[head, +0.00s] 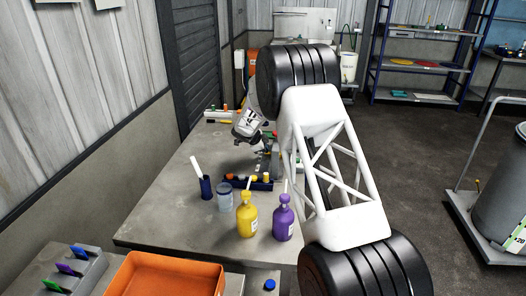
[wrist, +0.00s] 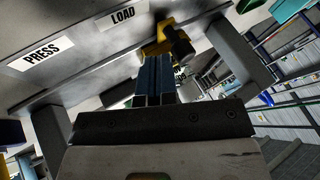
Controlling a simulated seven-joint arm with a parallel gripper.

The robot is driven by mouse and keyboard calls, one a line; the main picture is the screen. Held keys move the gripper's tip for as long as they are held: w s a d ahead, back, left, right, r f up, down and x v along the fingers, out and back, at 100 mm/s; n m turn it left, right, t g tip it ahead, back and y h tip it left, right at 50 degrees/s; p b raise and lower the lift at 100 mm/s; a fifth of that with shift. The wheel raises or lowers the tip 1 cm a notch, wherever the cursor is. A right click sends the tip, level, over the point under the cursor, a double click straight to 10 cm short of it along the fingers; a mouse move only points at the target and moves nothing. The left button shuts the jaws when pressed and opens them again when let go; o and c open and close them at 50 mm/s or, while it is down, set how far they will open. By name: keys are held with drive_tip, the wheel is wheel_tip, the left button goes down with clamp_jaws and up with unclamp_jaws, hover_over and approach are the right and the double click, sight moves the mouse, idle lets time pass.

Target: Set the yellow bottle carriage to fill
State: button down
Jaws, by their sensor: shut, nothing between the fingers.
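In the wrist view, a yellow part with a dark round knob (wrist: 178,42), which looks like the yellow bottle carriage, sits under the edge of a grey panel, close to the LOAD label (wrist: 122,15). My gripper (wrist: 154,62) is shut and empty, its blue-grey fingers side by side just below the yellow part in the picture. I cannot tell whether they touch it. No FILL label shows. In the head view my gripper (head: 263,152) is small, low over the far part of the bench; my arm hides much of that area, and I cannot make out the carriage there.
A PRESS label (wrist: 41,53) is on the panel's left. On the bench (head: 160,220) stand a yellow pump bottle (head: 247,217), a purple pump bottle (head: 283,220), a jar (head: 225,198) and a dark blue cup (head: 206,188). An orange tray (head: 165,278) is nearer. The bench's left is clear.

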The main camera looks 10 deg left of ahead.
drive_tip(key=shift+w, duration=0.3)
drive_tip(key=w, duration=0.4)
drive_tip(key=shift+w, duration=0.15)
idle(0.3)
drive_tip(key=shift+w, duration=0.1)
drive_tip(key=shift+s, duration=0.2)
drive_tip(key=shift+s, duration=2.05)
drive_tip(key=v, duration=0.9)
drive_tip(key=shift+s+a+r, duration=0.15)
drive_tip(key=shift+s+r, duration=0.05)
drive_tip(key=shift+r, duration=0.1)
drive_tip(key=shift+r, duration=0.1)
